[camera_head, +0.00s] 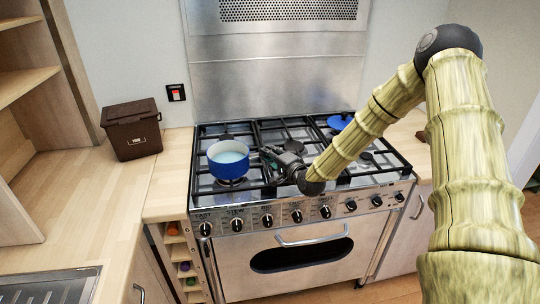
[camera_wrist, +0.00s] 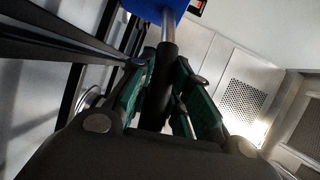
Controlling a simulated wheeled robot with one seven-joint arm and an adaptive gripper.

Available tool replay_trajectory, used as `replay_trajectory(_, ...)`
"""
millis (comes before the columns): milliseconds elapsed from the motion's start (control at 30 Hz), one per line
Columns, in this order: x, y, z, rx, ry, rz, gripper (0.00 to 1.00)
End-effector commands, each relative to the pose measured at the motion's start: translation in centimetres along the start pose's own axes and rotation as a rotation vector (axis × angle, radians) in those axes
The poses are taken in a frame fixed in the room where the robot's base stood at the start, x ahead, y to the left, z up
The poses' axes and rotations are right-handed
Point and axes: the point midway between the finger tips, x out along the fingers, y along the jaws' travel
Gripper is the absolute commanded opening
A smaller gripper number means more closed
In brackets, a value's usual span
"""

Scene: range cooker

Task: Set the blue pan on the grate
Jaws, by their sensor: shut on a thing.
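The blue pan (camera_head: 229,161), with a pale inside, is upright over the front-left burner of the cooker. A piece of the pan's blue side (camera_wrist: 168,8) shows at the top of the wrist view. My gripper (camera_head: 268,153) is right of the pan, shut on its dark handle (camera_wrist: 165,75). The handle runs between the green finger pads (camera_wrist: 162,85). The black grate (camera_head: 262,190) lies under and around the pan; I cannot tell whether the pan's base touches it.
A blue lid-like item (camera_head: 340,121) lies at the back right of the cooktop. A brown box (camera_head: 131,129) stands on the wooden counter (camera_head: 80,210) to the left. Knobs (camera_head: 267,220) line the cooker's front. The steel back panel (camera_head: 270,85) rises behind.

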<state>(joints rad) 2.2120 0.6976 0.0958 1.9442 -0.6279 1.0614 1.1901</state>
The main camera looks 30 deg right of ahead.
Motion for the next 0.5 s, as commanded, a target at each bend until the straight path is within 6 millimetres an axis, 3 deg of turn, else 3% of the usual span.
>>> replay_trajectory(200, -0.02, 0.05, 0.08, 0.000, -0.001, 0.001, 0.00)
replay_trajectory(233, -0.02, 0.06, 0.08, 0.000, -0.001, 0.001, 0.24)
replay_trajectory(333, -0.03, 0.08, 0.06, 0.000, -0.001, 0.001, 0.42)
replay_trajectory(500, -0.04, 0.08, 0.03, 0.000, -0.001, 0.001, 0.44)
